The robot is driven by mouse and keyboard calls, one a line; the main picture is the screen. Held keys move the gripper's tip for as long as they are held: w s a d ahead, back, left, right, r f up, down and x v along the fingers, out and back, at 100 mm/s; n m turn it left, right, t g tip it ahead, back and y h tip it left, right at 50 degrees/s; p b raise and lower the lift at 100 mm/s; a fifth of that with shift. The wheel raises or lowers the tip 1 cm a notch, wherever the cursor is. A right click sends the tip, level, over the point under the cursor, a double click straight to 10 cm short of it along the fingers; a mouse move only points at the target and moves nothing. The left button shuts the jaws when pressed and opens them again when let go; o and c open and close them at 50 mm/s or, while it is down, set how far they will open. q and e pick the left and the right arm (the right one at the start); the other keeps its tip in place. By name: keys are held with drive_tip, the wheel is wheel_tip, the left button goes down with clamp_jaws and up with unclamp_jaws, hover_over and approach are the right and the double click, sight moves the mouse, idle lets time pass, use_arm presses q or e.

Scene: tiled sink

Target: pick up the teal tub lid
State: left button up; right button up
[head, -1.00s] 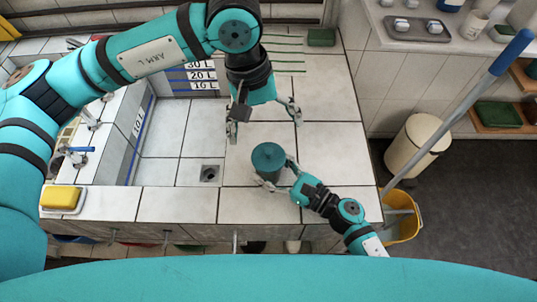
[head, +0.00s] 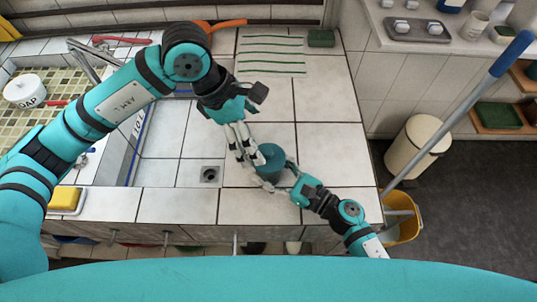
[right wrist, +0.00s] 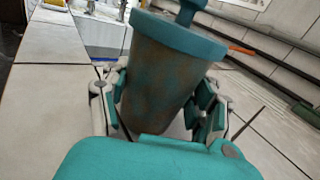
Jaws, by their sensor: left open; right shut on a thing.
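The teal tub lid (head: 271,153) sits on top of a tub near the sink's front edge. In the right wrist view the lid (right wrist: 180,36) shows a stem-like knob and a rim over the worn grey-brown tub (right wrist: 158,85). My right gripper (head: 280,179) is shut on the tub, with a finger on each side of its body below the lid. My left gripper (head: 248,153) is open just left of the lid, fingers pointing down toward it. Whether it touches the lid, I cannot tell.
A drain hole (head: 209,174) lies left of the tub. A yellow sponge (head: 64,199) and a white soap pot (head: 25,90) are at the left. A blue mop handle (head: 510,52) leans over a yellow bucket (head: 404,226) at the right. Tiles behind the tub are clear.

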sight(268, 152)
use_arm(q)
drive_tip(key=x, duration=0.8)
drive_tip(key=shift+s+d+r, duration=0.1)
drive_tip(key=c, duration=1.1)
wheel_tip(268, 152, up, 10)
drive_tip(key=shift+r, duration=0.1)
use_arm(e)
drive_tip(key=o, duration=1.4)
drive_tip(key=shift+c, duration=0.2)
drive_tip(key=shift+d, duration=0.1)
